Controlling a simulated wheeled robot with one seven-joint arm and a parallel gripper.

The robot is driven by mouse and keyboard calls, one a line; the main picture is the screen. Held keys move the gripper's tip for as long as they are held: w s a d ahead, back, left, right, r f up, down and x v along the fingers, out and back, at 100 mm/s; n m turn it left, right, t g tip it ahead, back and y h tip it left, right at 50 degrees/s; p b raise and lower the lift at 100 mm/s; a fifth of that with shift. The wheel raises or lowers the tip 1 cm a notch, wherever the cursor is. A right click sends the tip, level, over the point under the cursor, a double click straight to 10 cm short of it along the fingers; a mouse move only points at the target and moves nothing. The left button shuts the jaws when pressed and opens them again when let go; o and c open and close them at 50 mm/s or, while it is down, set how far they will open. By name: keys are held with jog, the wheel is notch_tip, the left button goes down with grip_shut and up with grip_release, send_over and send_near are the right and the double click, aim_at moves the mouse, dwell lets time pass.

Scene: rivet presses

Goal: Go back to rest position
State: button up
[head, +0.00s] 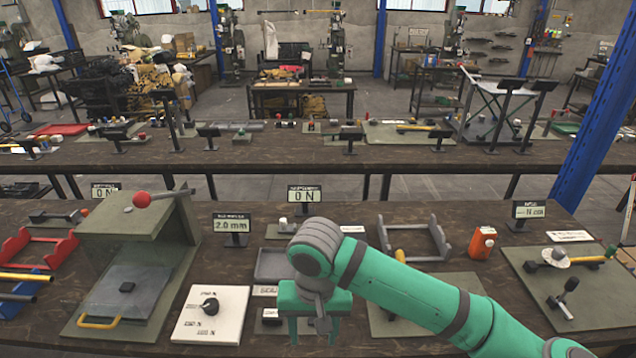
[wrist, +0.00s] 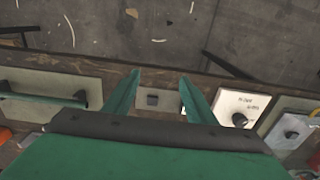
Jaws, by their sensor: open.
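My green gripper (head: 312,330) hangs over the front middle of the near workbench in the head view, with my green arm reaching in from the lower right. In the wrist view its two green fingers (wrist: 160,95) stand apart with nothing held between them. A small dark block on a pale plate (wrist: 152,99) shows beyond and between the fingers. The white plate with a black knob (head: 210,306) lies to the left of the gripper in the head view; it also shows right of the fingers in the wrist view (wrist: 240,103). My gripper hides part of the bench below it.
A grey-green press box with a red ball lever (head: 143,200) stands at left. Display signs (head: 305,194) rise behind the gripper. An orange bottle (head: 482,243) and a board with a yellow-handled tool (head: 560,262) are at right. A second bench (head: 400,160) stands behind.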

jog(key=w+a+n+t+y, duration=0.25)
jog(key=a+y, duration=0.25)
jog(key=a, duration=1)
jog(key=w+a+r+m+t+y, duration=0.35)
jog(key=a+r+t+y, duration=0.35)
jog(key=a+r+y, duration=0.4)
jog(key=s+d+f+m+t+h, duration=0.45)
jog(key=d+f+h, duration=0.2)
jog(key=f, duration=0.35)
jog(key=s+d+f+m+t+h, duration=0.3)
jog(key=s+d+f+h, duration=0.35)
jog(key=f, duration=0.25)
jog(key=s+d+f+n+h, duration=0.1)
jog(key=s+d+f+n, duration=0.1)
jog(key=s+d, duration=0.2)
jog(key=s+d+f+n+g+h, duration=0.1)
jog(key=s+d+n, duration=0.2)
jog(key=s, duration=0.8)
jog(key=s+d+f+n+h, duration=0.1)
jog(key=s+d+f+n, duration=0.1)
jog(key=s+d, duration=0.4)
jog(key=shift+s+d+f+n+g, duration=0.4)
jog(key=shift+s+n, duration=0.25)
jog(key=shift+s, duration=0.5)
